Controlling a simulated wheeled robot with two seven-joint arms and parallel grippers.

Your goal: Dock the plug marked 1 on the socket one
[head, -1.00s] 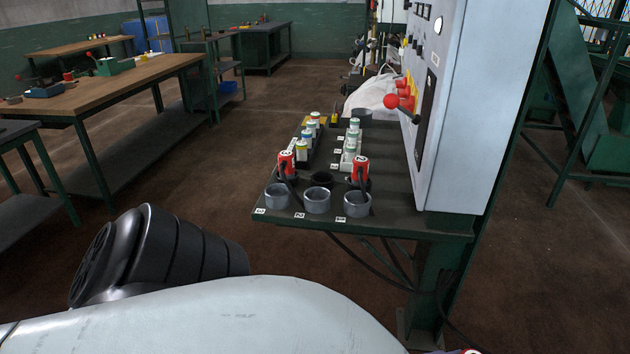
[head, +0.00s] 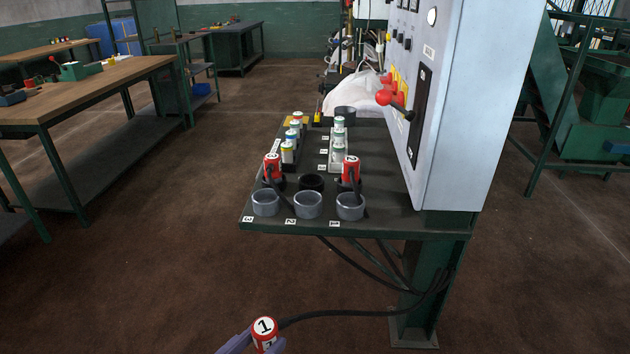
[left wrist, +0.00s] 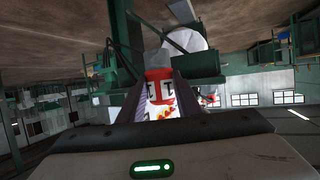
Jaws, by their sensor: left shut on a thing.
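The red-and-white plug marked 1 (head: 265,327) is low in the head view, its cable running right to the bench post. My left gripper (head: 251,344) is shut on it, well below and in front of the shelf; only its finger tips show. In the left wrist view, the plug (left wrist: 158,90) sits between the two fingers (left wrist: 160,96). Three grey round cups stand along the shelf's front edge, with small labels that seem to read 3, 2, 1 from left to right. The rightmost cup (head: 350,206) is by the label like 1. My right gripper is out of view.
Two other red plugs (head: 272,166) (head: 351,169) stand behind the outer cups, with a dark ring (head: 311,183) between them. A grey cabinet with a red-knobbed lever (head: 384,97) rises at the shelf's right. Floor left of the shelf is clear.

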